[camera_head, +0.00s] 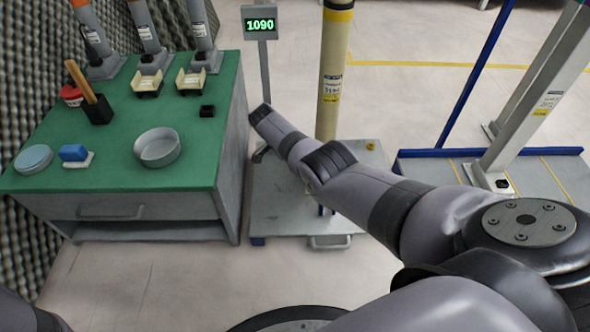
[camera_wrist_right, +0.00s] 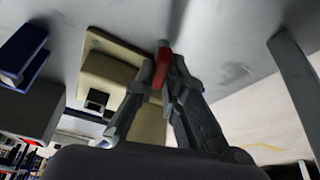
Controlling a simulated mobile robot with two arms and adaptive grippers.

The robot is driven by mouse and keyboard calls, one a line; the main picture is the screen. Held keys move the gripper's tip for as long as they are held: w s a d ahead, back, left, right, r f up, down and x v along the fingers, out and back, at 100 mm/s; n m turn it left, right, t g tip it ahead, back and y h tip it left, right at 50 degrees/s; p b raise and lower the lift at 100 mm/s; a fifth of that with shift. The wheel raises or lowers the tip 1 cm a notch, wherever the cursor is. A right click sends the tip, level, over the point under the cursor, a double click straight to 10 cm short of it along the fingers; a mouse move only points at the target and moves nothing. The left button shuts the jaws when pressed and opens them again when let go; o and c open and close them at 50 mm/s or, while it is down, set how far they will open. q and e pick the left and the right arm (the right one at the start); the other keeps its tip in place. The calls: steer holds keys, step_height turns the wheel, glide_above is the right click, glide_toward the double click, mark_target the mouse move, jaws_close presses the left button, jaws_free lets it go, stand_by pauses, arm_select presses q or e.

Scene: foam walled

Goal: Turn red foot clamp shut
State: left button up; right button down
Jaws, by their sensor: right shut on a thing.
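The red foot clamp (camera_wrist_right: 161,66) shows in the right wrist view as a small red piece between the fingertips. My right gripper (camera_wrist_right: 158,80) is shut on it, with one finger on each side. How far the clamp is turned cannot be told, as the fingers cover part of it. In the head view my right arm reaches over the grey platform (camera_head: 275,205), and the gripper and clamp are hidden there. My left gripper is not in view.
A yellow column (camera_head: 333,85) stands at the platform, beside a display (camera_head: 260,23) reading 1090. A green-topped bench (camera_head: 110,135) with a round metal dish (camera_head: 157,147) stands to the left. A cream block (camera_wrist_right: 108,65) is close to the fingers.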

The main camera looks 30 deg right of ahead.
steer(key=m+b, duration=0.1)
steer(key=m+g+b, duration=0.1)
steer(key=shift+d+f+b, duration=0.1)
steer(key=shift+f+b, duration=0.2)
steer(key=shift+b, duration=0.1)
steer(key=shift+r+m+b, duration=0.2)
steer(key=shift+m+b, duration=0.7)
steer(key=shift+b, duration=0.1)
steer(key=shift+d+g, duration=0.1)
steer(key=shift+g, duration=0.2)
steer(key=c, duration=1.7)
jaws_free()
steer(key=shift+r, duration=0.1)
steer(key=shift+o, duration=0.3)
